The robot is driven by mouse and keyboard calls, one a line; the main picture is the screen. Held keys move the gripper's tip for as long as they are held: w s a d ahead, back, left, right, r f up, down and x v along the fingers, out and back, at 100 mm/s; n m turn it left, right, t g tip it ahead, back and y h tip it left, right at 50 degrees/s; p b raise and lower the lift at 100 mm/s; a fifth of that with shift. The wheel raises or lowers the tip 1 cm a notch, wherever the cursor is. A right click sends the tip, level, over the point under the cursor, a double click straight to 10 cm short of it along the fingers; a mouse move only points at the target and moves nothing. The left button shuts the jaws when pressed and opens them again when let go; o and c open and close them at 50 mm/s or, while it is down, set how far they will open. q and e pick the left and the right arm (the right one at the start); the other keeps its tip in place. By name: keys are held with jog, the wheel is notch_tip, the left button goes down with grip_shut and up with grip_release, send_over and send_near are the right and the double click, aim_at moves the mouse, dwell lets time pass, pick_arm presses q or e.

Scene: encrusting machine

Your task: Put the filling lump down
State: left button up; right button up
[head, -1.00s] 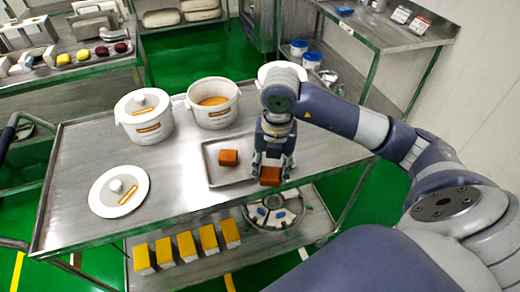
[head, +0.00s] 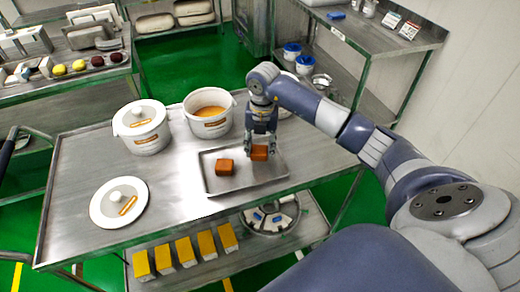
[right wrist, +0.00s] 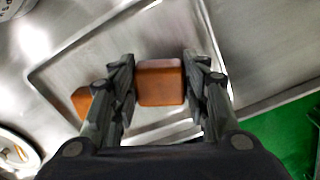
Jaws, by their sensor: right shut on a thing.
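My right gripper (head: 261,152) is shut on an orange-brown filling lump (head: 260,153), over the right half of a shallow metal tray (head: 240,184). In the right wrist view the held lump (right wrist: 160,82) sits between the two fingers, above the tray floor. I cannot tell whether its underside touches the tray. A second filling lump (head: 225,167) lies in the tray to the left of it; it also shows in the right wrist view (right wrist: 82,101), partly behind a finger. My left gripper is not in view.
An open white pot (head: 209,116) with orange filling stands behind the tray. A lidded pot (head: 142,126) and a loose lid (head: 119,203) are to the left. Several yellow-topped blocks (head: 185,250) stand on the shelf below. The tray's front right is bare.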

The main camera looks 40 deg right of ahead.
aim_at(262, 148)
notch_tip(262, 148, down, 2)
jog(key=shift+f+p, duration=0.1)
jog(key=shift+p, duration=0.25)
jog(key=shift+f, duration=0.25)
jog(key=o, duration=1.1)
jog(key=shift+r, duration=0.5)
jog(key=r+b, duration=0.1)
jog(key=r, duration=0.4)
jog(key=r+b, duration=0.2)
jog(key=r, duration=0.4)
jog(key=shift+s+d+r, duration=0.2)
